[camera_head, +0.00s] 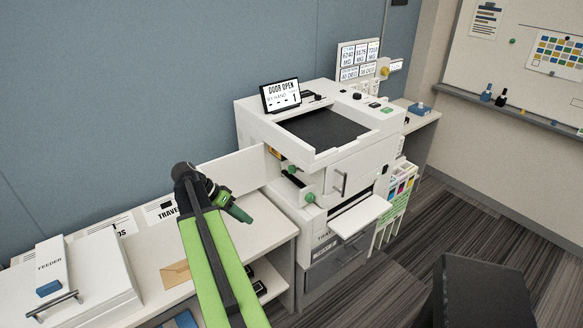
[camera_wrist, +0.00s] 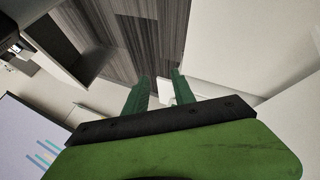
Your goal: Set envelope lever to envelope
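A white printer (camera_head: 345,125) stands beyond my arm, its small screen (camera_head: 281,95) reading "DOOR OPEN". Its left side shows an opening with a green knob (camera_head: 292,169) and a second green knob (camera_head: 310,198) lower down. I cannot tell which of these, if either, is the envelope lever. A brown envelope (camera_head: 175,273) lies on the white counter, partly behind my arm. My gripper (camera_head: 240,213) is left of the printer, apart from the knobs. In the wrist view my gripper (camera_wrist: 160,92) has its two green fingers spread with nothing between them.
A white side panel (camera_head: 220,175) extends left from the printer. An output tray (camera_head: 360,215) sticks out at its front. The white counter (camera_head: 262,225) runs along the blue wall, with a box labelled FEEDER (camera_head: 52,265). Striped floor lies in front.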

